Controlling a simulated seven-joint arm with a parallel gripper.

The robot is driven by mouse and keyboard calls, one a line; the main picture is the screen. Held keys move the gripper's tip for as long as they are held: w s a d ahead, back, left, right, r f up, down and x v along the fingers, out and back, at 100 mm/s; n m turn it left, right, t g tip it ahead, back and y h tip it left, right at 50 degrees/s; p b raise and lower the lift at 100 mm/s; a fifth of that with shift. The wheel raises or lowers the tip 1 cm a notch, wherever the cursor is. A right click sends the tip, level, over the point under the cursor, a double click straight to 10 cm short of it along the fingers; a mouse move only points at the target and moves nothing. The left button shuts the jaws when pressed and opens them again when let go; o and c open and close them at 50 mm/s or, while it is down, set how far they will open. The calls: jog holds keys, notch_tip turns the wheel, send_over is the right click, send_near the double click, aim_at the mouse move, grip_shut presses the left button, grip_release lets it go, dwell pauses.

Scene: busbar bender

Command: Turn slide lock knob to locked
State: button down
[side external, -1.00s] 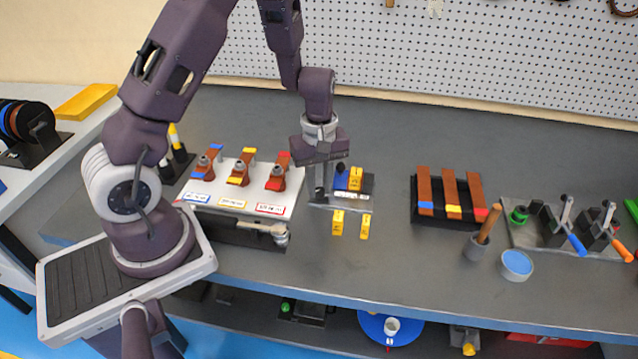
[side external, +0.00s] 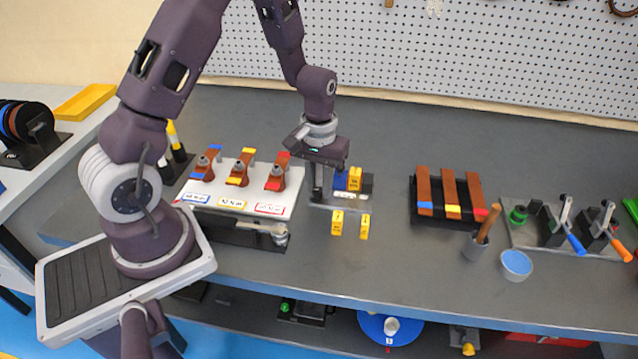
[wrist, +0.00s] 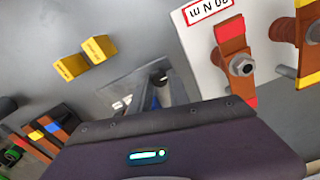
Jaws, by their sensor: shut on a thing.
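The small fixture has a grey metal plate (side external: 345,208) with a blue block (side external: 341,181) and a yellow block (side external: 355,178) behind it. My gripper (side external: 319,194) points down at the left part of this fixture. In the wrist view, my gripper (wrist: 158,97) has its two grey fingers at the fixture, around a small dark knob-like part (wrist: 158,76). The jaws are shut on this part, which looks like the slide lock knob. The fingers and hand hide most of it, so its angle and any lock marking cannot be read.
Two yellow blocks (side external: 337,222) stand in front of the fixture. A white labelled board (side external: 240,200) with copper bars is close on the left. A black tray (side external: 447,218) of copper bars is on the right, with clear bench between it and the fixture.

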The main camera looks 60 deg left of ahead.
aim_at(319, 189)
jog(key=shift+m, duration=0.3)
jog(key=c, duration=1.2)
grip_release()
jog(key=shift+c, duration=0.2)
jog(key=shift+r, duration=0.15)
notch_tip(319, 189, up, 6)
jog(key=shift+r, duration=0.45)
